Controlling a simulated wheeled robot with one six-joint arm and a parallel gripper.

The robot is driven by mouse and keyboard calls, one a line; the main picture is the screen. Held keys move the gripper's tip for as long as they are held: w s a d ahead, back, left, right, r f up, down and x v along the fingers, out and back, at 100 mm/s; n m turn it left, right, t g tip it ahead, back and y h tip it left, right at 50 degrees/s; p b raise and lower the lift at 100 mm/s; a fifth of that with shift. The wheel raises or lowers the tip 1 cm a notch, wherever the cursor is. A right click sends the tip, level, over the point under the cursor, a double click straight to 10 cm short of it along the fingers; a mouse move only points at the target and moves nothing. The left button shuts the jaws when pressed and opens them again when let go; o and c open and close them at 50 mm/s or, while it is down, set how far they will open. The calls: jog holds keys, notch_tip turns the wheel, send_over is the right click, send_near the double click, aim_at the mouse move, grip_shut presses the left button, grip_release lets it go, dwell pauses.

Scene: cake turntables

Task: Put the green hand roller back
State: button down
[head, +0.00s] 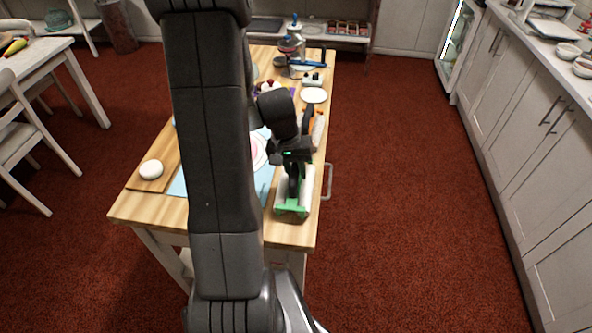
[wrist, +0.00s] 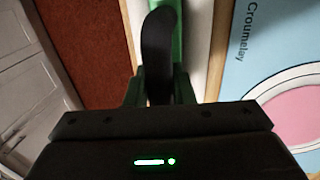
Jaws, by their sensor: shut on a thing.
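The green hand roller (head: 292,209) is at the front right of the wooden table, below my gripper. My gripper (head: 294,189) points down and is shut on the roller; the fingers also show in the wrist view (wrist: 160,88). A pale, white-sided holder (head: 309,188) lies around or right beside the roller. The fingers hide much of the roller, so I cannot tell whether it rests fully on the holder.
A blue mat (head: 178,187) with a pink and white round print lies left of the roller. A white round item (head: 151,169) sits on a board at the table's left. A white disc (head: 314,95) and several tools stand farther back. Red carpet lies clear right of the table.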

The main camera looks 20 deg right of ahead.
jog(key=shift+f, duration=0.2)
jog(key=shift+f+b, duration=0.25)
jog(key=shift+b, duration=0.15)
jog(key=shift+s+a+f+b, duration=0.2)
jog(key=shift+s+f+b, duration=0.1)
jog(key=shift+b, duration=0.05)
jog(key=c, duration=1.2)
grip_release()
jog(key=shift+f, duration=0.1)
jog(key=shift+c, duration=0.2)
jog(key=shift+w, duration=0.1)
jog(key=shift+w+d+r+p, duration=0.1)
jog(key=shift+w+r+p, duration=0.05)
jog(key=shift+r+p, duration=0.4)
notch_tip(320, 180, up, 12)
jog(key=w+a, duration=0.1)
jog(key=a, duration=0.1)
jog(key=shift+w, duration=0.15)
